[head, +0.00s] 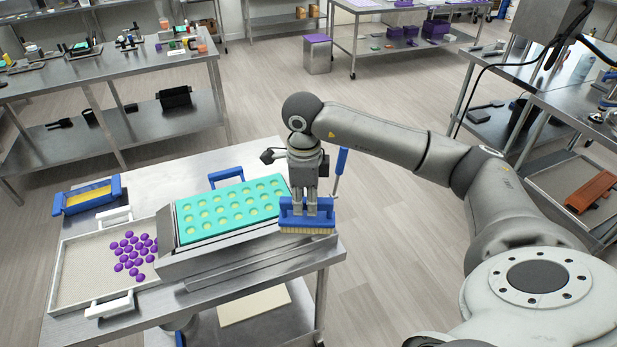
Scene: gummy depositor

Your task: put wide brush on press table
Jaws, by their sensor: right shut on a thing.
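My right gripper (312,207) points down and is shut on the wide brush (307,219), which has a blue body and pale bristles. The brush is at the right end of the steel table (330,249), just right of the teal mould (230,209). Its bristles are at or just above the tabletop; I cannot tell if they touch. A blue handle (341,161) rises behind the gripper, at the table's right edge. My left gripper is not in view.
A white-handled tray (72,262) with purple gummies (133,255) lies left of the mould. A blue-and-yellow tool (88,195) lies at the back left. Side tables (110,77) stand farther off. The floor (400,255) right of the table is clear.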

